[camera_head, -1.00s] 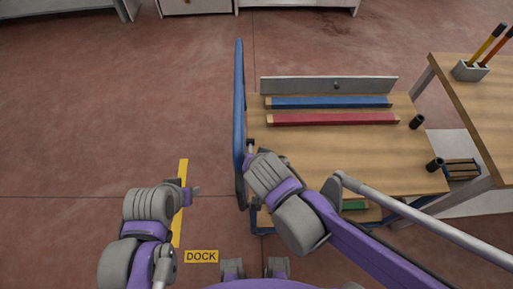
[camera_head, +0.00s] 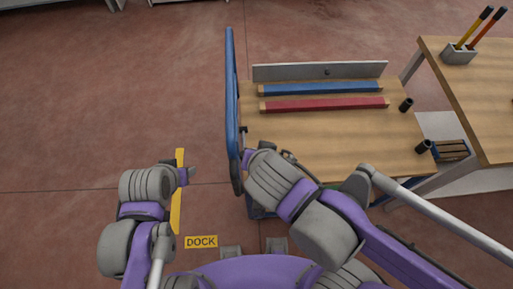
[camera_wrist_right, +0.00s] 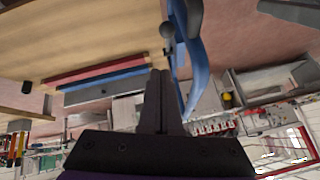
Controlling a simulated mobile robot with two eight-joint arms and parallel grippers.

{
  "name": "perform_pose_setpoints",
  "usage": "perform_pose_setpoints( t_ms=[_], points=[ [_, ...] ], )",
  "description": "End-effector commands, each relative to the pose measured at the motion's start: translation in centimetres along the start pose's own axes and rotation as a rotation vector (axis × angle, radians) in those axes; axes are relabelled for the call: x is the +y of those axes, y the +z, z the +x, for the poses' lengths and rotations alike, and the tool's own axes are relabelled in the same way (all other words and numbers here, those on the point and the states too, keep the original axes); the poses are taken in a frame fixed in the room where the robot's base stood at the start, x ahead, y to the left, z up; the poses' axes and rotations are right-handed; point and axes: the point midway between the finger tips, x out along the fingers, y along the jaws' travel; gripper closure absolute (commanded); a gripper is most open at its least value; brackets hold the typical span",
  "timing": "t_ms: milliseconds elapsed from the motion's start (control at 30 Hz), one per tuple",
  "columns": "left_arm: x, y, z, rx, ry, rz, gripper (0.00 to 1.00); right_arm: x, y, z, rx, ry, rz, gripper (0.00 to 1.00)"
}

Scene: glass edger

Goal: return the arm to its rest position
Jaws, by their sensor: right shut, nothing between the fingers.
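My right gripper (camera_wrist_right: 160,75) shows in the right wrist view with its two dark fingers together and nothing between them. In the head view my right wrist is over the near left corner of the wooden cart top (camera_head: 330,140), close to the cart's blue handle (camera_head: 231,100); the fingers are mostly hidden there. In the wrist view the blue handle (camera_wrist_right: 192,60) passes just right of the fingertips, and I cannot tell whether they touch. My left gripper (camera_head: 188,174) is at the left, above the floor by the yellow line; its finger opening is too small to tell.
A blue bar (camera_head: 320,89), a red bar (camera_head: 325,104) and a grey panel (camera_head: 320,71) lie on the cart. Two dark cylinders stand at its right edge. A wooden table (camera_head: 480,90) with a tool holder (camera_head: 458,54) is at the right. Floor at the left is clear.

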Motion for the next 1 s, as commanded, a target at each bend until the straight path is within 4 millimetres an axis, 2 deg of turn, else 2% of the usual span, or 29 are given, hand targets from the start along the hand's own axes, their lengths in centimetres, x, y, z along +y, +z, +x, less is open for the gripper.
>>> perform_pose_setpoints(
  t_ms=[433, 533, 667, 900, 1000],
  points=[
    [0.0, 0.0, 0.0, 0.000, 0.000, 0.000, 0.45, 0.1, 0.0, 0.1, 0.000, 0.001, 0.000, 1.00],
    [0.0, 0.0, 0.0, 0.000, 0.000, 0.000, 0.45, 1.0, -0.2, 0.4, -0.008, 0.015, -0.011, 1.00],
    [0.0, 0.0, 0.0, 0.000, 0.000, 0.000, 0.45, 4.4, -0.6, 1.6, -0.037, 0.058, -0.059, 1.00],
    [0.0, 0.0, 0.0, 0.000, 0.000, 0.000, 0.45, 12.2, -0.6, 3.5, -0.105, 0.103, -0.189, 1.00],
    [0.0, 0.0, 0.0, 0.000, 0.000, 0.000, 0.45, 14.4, -0.4, 3.7, -0.116, 0.104, -0.236, 1.00]
  ],
)
